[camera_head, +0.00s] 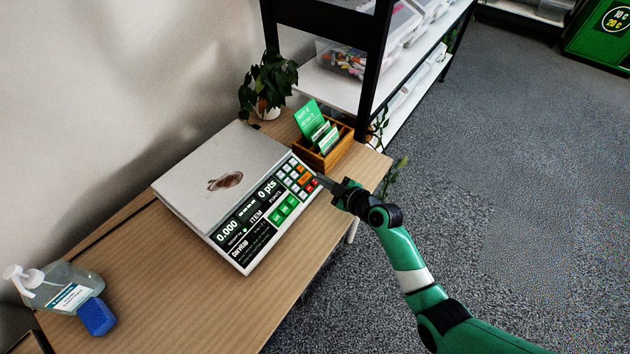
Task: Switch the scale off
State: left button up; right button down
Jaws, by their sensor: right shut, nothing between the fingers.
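The scale (208,183) stands on the wooden table, with a light silver top and a sloped front panel. Its panel (262,226) is lit and reads 0.000 and 0 pts. A keypad (299,179) with white, orange and red keys is at the panel's right end, above green keys. My right gripper (322,181) is shut and empty, its tips at the right edge of the keypad. I cannot tell whether the tips touch a key. My left gripper is not in view.
A wooden card box (329,154) with green cards and a potted plant (267,84) stand behind the scale. A pump bottle (62,287) and a blue block (97,317) are at the front left. The table (190,290) is clear before the scale. A black-framed shelf (380,62) stands behind.

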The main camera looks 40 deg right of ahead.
jog(key=shift+f, duration=0.1)
dwell(0.7)
jog(key=shift+w+f+b, duration=0.15)
jog(key=shift+f+b, duration=0.2)
jog(key=shift+b, duration=0.25)
jog(key=shift+w+f+b, duration=0.15)
jog(key=shift+f+b, duration=0.2)
jog(key=shift+b, duration=0.15)
dwell(0.4)
jog(key=shift+s+r+p, duration=0.3)
jog(key=shift+r+p, duration=0.4)
jog(key=shift+r, duration=0.05)
jog(key=r+p, duration=0.1)
jog(key=s+r+p, duration=0.1)
jog(key=r+p, duration=0.1)
jog(key=s+r+p, duration=0.1)
jog(key=shift+d+r, duration=0.25)
jog(key=shift+r, duration=0.05)
dwell(0.4)
